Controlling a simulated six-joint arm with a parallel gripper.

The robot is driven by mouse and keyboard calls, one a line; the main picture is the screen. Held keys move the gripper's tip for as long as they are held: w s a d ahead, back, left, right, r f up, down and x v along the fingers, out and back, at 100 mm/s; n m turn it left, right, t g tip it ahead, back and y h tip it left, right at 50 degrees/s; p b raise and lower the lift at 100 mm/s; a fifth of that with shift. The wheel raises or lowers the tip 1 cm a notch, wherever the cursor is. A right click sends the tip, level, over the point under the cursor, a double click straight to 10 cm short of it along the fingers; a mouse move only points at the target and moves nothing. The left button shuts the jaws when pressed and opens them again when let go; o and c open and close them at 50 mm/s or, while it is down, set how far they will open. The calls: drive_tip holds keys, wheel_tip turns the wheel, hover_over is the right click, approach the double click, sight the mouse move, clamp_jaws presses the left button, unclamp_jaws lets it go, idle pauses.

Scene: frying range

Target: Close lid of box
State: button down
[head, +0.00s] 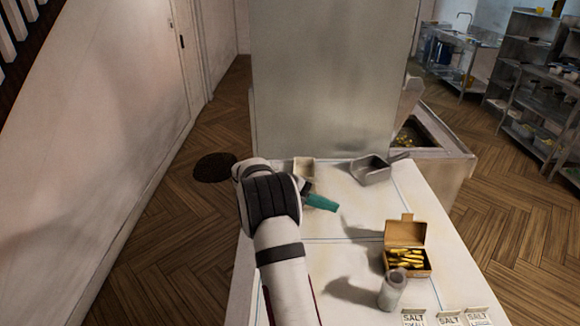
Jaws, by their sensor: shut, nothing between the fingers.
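The cardboard box (407,270) stands on the right half of the white table, with several yellow fry-like pieces in it. Its lid (406,232) is raised at the back, so the box is open. My gripper (336,207) has teal fingers, shut and empty. It is above the table, to the left of the box and farther back, apart from it. My arm comes up from the bottom of the view and hides part of the table's left side.
A grey cylinder (392,290) stands just in front of the box. Salt packets (449,319) line the front right edge. A metal scoop (371,170) and a small beige container (304,168) are at the back. The table (345,262) is clear between gripper and box.

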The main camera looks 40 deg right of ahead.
sight(405, 229)
drive_tip(key=s+d+f+n+g+h, duration=0.1)
drive_tip(key=s+d+f+h, duration=0.1)
drive_tip(key=d+f, duration=0.35)
drive_tip(key=s+d+f+n+g+h, duration=0.1)
drive_tip(key=s+d+f+h, duration=0.15)
drive_tip(key=d, duration=0.55)
drive_tip(key=s+d, duration=0.5)
drive_tip(key=s, duration=0.1)
drive_tip(key=shift+s+d+f, duration=0.15)
drive_tip(key=shift+s+d, duration=0.15)
drive_tip(key=shift+s, duration=0.05)
drive_tip(key=shift+a, duration=0.1)
